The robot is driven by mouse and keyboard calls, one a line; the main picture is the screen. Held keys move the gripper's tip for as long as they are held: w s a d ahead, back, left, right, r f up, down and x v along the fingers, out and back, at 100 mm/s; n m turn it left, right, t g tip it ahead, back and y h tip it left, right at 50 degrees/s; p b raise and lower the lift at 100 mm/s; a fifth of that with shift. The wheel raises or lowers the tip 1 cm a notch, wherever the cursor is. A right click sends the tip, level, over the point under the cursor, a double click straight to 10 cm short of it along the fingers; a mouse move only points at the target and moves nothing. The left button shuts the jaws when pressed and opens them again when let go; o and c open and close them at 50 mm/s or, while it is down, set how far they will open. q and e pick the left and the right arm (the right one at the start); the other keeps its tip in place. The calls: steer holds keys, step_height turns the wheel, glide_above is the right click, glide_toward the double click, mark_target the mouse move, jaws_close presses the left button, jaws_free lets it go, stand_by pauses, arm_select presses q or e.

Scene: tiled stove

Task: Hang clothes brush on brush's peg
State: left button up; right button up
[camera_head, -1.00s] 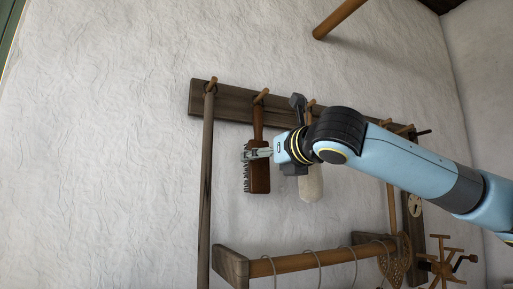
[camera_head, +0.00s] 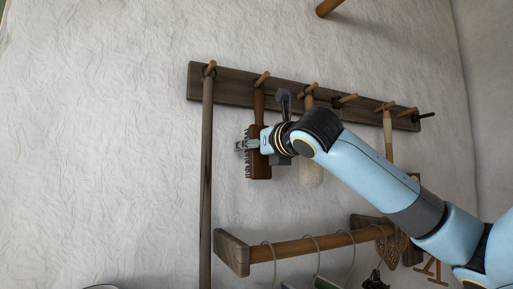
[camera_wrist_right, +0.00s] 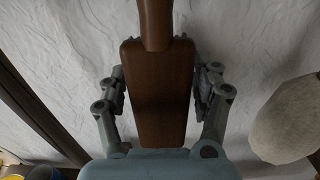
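The clothes brush (camera_head: 260,168) is brown wood, upright against the wall, with dark bristles on its left side. Its handle runs up to the second peg from the left (camera_head: 262,79) on the dark rail (camera_head: 232,84). I cannot tell whether it hangs on that peg. My right gripper (camera_head: 246,145) reaches in from the right at the brush's block. In the right wrist view the fingers (camera_wrist_right: 160,88) lie close along both sides of the block (camera_wrist_right: 158,100) and look shut on it. Their contact faces are partly hidden. My left gripper is not in view.
A long pole (camera_head: 207,170) hangs left of the brush. A pale, rounded item (camera_head: 311,172) hangs close on the right, partly behind my arm; it also shows in the right wrist view (camera_wrist_right: 287,120). A wooden bar with hooks (camera_head: 300,249) is below. Bare wall lies left.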

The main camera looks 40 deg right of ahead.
steer(key=c, duration=1.1)
steer(key=shift+c, duration=0.2)
steer(key=o, duration=1.4)
steer(key=shift+s, duration=0.1)
